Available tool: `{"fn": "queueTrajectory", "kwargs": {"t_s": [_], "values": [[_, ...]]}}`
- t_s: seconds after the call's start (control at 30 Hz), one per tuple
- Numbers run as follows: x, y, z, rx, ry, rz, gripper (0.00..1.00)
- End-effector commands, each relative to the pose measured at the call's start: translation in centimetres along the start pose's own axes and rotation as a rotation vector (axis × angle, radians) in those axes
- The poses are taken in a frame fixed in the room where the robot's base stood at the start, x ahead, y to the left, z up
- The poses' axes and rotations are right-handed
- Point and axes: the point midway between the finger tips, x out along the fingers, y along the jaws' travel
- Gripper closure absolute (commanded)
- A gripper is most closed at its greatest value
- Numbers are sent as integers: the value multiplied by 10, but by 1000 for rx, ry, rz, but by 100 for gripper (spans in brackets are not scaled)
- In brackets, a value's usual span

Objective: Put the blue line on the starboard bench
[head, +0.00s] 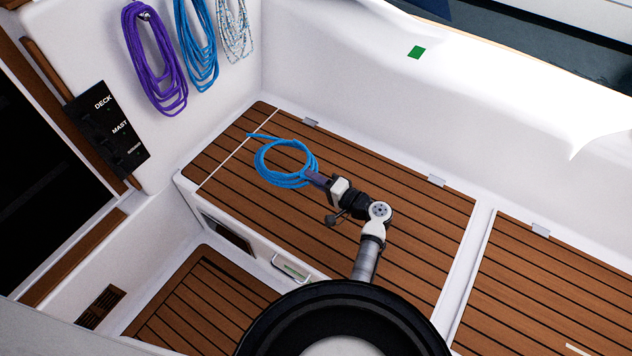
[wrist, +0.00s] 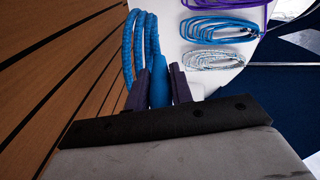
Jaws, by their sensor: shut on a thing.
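A coiled blue line (head: 285,163) shows over the slatted wooden bench top (head: 400,215) in the head view. My gripper (head: 316,179) is shut on the near right side of the coil. In the wrist view the blue line (wrist: 140,45) passes between the two dark fingers of my gripper (wrist: 159,88). The coil is close to the wood; I cannot tell whether it touches it. A green mark (head: 416,52) is on the white side above this bench.
A purple line (head: 152,60), another blue line (head: 199,45) and a white flecked line (head: 234,30) hang on the white wall at the upper left. A black label panel (head: 107,128) is beside them. The bench top around the coil is clear.

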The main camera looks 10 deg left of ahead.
Motion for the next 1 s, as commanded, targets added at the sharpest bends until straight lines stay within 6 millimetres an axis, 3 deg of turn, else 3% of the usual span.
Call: {"fn": "queueTrajectory", "kwargs": {"t_s": [0.4,1.0], "values": [[-2,1,0,-5,7,-3,100],[2,56,10,-5,8,-2,100]]}}
